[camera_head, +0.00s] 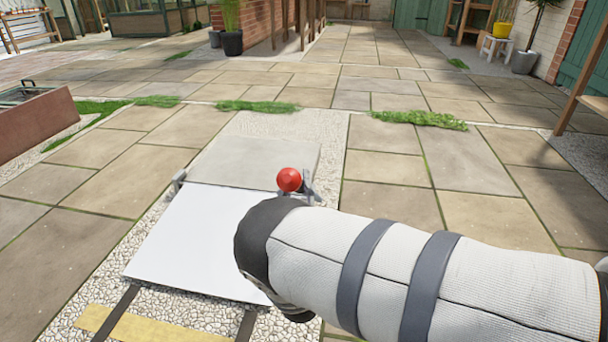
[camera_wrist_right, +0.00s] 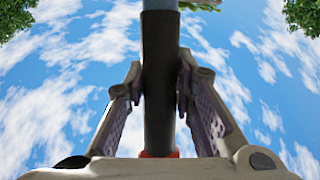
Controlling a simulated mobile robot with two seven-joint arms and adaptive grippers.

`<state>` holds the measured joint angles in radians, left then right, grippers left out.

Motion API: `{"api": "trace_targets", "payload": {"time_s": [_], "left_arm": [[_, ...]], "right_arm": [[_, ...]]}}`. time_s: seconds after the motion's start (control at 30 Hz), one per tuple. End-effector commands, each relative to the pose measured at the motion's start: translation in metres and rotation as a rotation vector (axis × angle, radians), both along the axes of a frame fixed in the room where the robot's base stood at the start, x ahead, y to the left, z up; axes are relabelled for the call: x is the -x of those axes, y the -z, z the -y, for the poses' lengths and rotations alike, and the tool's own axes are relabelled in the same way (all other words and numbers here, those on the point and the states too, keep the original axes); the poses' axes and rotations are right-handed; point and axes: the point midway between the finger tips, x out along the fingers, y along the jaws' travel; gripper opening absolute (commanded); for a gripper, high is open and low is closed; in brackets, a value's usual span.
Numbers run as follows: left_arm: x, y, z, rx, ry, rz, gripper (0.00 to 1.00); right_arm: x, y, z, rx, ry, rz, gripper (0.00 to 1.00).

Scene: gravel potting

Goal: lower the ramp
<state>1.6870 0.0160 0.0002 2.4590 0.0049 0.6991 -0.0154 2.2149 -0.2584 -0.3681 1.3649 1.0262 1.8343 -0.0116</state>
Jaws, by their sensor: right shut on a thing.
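A white flat panel (camera_head: 190,240), which looks like the ramp, lies over the gravel in the head view. Its far edge meets a grey slab (camera_head: 255,160). A red ball knob (camera_head: 289,180) stands at the panel's far right corner. My right arm comes in from the right and hides the panel's near right part. My right gripper (camera_wrist_right: 160,85) is shut on a dark upright bar (camera_wrist_right: 160,45) in the wrist view; a bit of red shows at the bar's lower end. In the head view only grey finger parts show beside the knob. My left gripper is out of view.
Dark rails and a yellow strip (camera_head: 150,327) lie in front of the panel. The paving around the panel is mostly clear.

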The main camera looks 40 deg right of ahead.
Motion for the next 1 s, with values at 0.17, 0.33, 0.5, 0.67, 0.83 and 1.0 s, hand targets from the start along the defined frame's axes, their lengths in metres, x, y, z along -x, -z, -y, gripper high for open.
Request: {"api": "trace_targets", "payload": {"time_s": [0.17,0.33,0.5,0.67,0.83,1.0], "left_arm": [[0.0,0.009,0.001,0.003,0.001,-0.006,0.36],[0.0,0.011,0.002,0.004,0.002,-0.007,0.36],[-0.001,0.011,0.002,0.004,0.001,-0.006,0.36],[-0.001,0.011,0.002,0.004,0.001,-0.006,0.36],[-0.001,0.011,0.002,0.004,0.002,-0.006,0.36],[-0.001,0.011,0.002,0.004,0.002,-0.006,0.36]], "right_arm": [[-0.001,0.014,-0.005,0.025,0.004,0.02,0.0],[0.0,0.019,-0.008,0.031,0.004,0.022,0.0],[0.001,0.021,-0.009,0.029,0.003,0.017,0.0],[0.001,0.022,-0.009,0.027,0.002,0.013,0.26],[0.0,0.02,-0.009,0.029,0.001,0.018,0.45],[0.0,0.019,-0.008,0.029,0.001,0.022,0.45]]}}
